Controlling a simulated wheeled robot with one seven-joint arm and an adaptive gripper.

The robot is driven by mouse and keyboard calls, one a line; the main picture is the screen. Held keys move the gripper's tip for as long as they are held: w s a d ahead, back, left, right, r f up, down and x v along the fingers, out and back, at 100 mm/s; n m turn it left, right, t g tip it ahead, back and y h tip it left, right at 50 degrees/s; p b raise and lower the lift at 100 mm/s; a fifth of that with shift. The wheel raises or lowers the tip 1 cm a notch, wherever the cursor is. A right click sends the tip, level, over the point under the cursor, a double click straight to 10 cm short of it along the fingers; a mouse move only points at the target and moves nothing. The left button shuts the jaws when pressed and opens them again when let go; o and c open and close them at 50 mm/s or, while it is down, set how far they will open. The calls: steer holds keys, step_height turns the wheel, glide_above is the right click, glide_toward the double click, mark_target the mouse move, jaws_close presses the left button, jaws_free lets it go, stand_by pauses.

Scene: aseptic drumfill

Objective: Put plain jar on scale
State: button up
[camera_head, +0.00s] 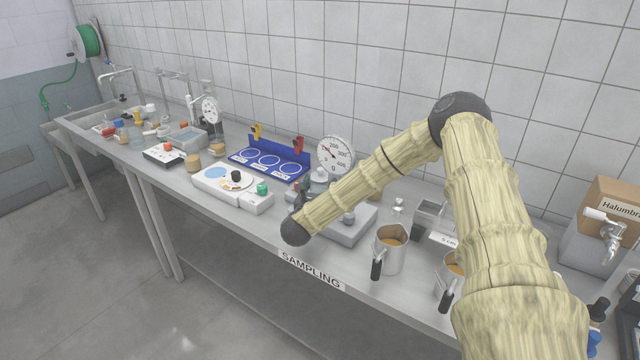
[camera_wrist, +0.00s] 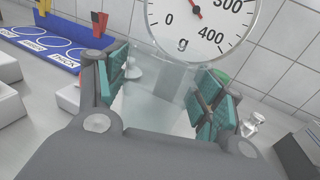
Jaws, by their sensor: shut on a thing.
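My gripper (camera_wrist: 166,98) is shut on a clear, plain glass jar (camera_wrist: 160,108), which sits between its teal pads in the wrist view. The jar looks upright, and its base is hidden by my gripper body. The scale's round dial (camera_wrist: 205,20) stands just beyond the jar, marked in grams, with a red needle. In the head view the dial (camera_head: 335,154) rises behind my gripper (camera_head: 304,188). My arm covers much of the scale area and the jar is hard to make out there. I cannot tell whether the jar touches the scale.
A blue rack (camera_head: 270,162) with ringed places and a white device (camera_head: 225,186) stand to the left. A grey metal box (camera_head: 348,230) lies under my forearm. Metal jugs (camera_head: 388,252) with black handles stand to the right near the bench's front edge. The tiled wall closes the back.

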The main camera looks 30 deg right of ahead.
steer(key=shift+s, duration=0.1)
steer(key=shift+f+b, duration=0.15)
steer(key=shift+b, duration=0.15)
steer(key=o, duration=1.1)
steer(key=shift+c, duration=0.2)
steer(key=shift+r+p, duration=0.25)
steer(key=shift+p, duration=0.1)
steer(key=b+v, duration=0.5)
steer(key=v, duration=0.7)
steer(key=shift+f, duration=0.1)
